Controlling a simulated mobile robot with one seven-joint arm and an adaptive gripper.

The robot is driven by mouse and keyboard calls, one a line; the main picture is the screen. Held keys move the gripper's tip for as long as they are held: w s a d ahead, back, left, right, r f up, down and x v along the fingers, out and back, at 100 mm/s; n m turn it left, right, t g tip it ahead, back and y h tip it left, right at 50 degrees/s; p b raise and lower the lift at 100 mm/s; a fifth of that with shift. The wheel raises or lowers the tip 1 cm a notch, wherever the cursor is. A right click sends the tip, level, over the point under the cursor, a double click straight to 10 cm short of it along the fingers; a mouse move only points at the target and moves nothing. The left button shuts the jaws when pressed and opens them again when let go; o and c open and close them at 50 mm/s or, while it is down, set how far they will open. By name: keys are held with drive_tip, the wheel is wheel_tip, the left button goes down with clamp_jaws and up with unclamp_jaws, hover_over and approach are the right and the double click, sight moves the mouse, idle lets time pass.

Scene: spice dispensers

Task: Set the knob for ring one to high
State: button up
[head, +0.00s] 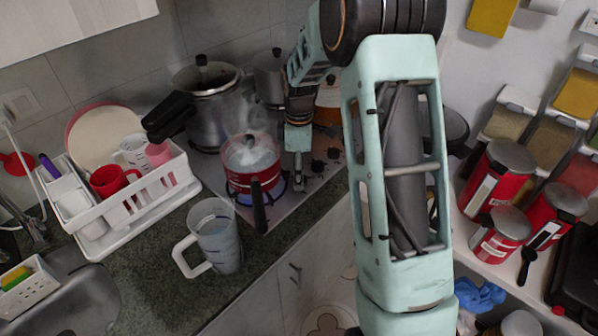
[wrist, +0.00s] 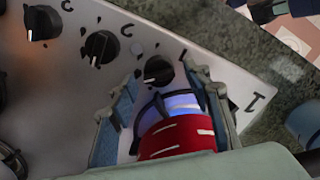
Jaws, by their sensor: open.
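The hob's control strip (wrist: 75,95) carries a row of black knobs. The nearest knob (wrist: 158,70) lies between the fingertips of my gripper (wrist: 160,76), with a mark like "1" beside it; contact cannot be told. A middle knob (wrist: 102,47) and a farther knob (wrist: 42,22) sit to its left, near curved marks. My gripper is open, its fingers on either side of the nearest knob. In the head view my gripper (head: 298,178) reaches down over the hob, right of the red saucepan (head: 252,181). Knobs (head: 318,165) show to its right.
A blue flame (head: 281,187) burns under the steaming red saucepan, whose black handle (head: 259,208) points forward. A silver pot (head: 212,112) stands behind it. A clear jug (head: 215,238) and a dish rack (head: 135,205) are on the left counter. Red canisters (head: 497,178) stand on the right.

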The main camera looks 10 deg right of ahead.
wheel_tip(320, 180, up, 12)
idle(0.4)
idle(0.3)
